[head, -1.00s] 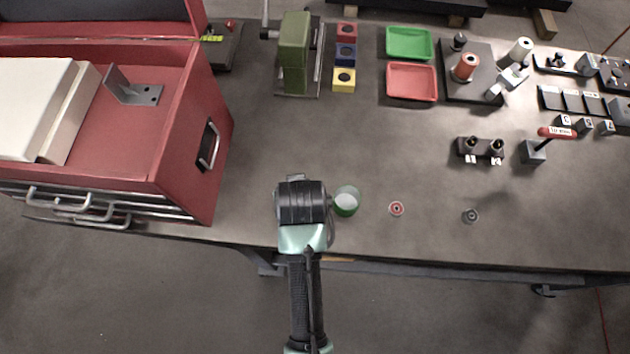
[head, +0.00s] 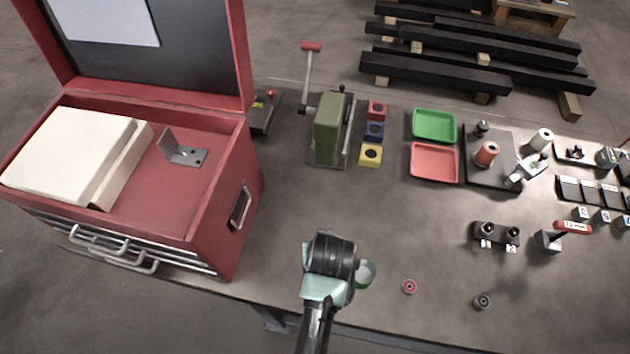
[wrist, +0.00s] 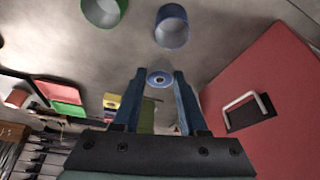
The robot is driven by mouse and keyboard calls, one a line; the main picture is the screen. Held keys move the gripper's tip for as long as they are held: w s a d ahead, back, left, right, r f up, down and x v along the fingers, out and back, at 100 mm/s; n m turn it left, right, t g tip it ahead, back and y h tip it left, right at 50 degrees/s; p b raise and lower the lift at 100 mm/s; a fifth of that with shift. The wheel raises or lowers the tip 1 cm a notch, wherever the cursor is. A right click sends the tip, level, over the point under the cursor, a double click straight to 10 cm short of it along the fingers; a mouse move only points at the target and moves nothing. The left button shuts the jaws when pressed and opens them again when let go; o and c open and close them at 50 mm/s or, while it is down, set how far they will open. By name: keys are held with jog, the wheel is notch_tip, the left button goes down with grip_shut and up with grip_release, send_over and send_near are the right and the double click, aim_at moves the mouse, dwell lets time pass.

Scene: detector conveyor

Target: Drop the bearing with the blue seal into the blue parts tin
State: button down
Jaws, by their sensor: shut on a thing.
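The bearing with the blue seal (wrist: 159,79) sits between the fingertips of my gripper (wrist: 159,77) in the wrist view. My gripper is shut on it and holds it above the bench. The blue parts tin (wrist: 172,27) stands open on the bench, just beyond the fingertips in the wrist view. It does not show in the head view, where my wrist (head: 330,258) covers that spot. The green tin (wrist: 103,12) stands to the left of the blue one; in the head view its rim (head: 369,270) shows just right of my wrist.
A red toolbox (head: 190,235) with its lid up stands left of my arm. A red-sealed bearing (head: 409,286) and a dark bearing (head: 482,302) lie to the right. Green (head: 434,126) and red (head: 434,162) trays lie farther back. The middle of the bench is clear.

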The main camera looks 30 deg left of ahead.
notch_tip(320, 180, down, 3)
jog(key=b, duration=0.2)
jog(key=shift+f+b, duration=0.2)
jog(key=shift+b, duration=0.15)
jog(key=shift+c, duration=1.8)
grip_release()
jog(key=b+v, duration=0.2)
jog(key=v, duration=1.1)
jog(key=shift+r, duration=0.1)
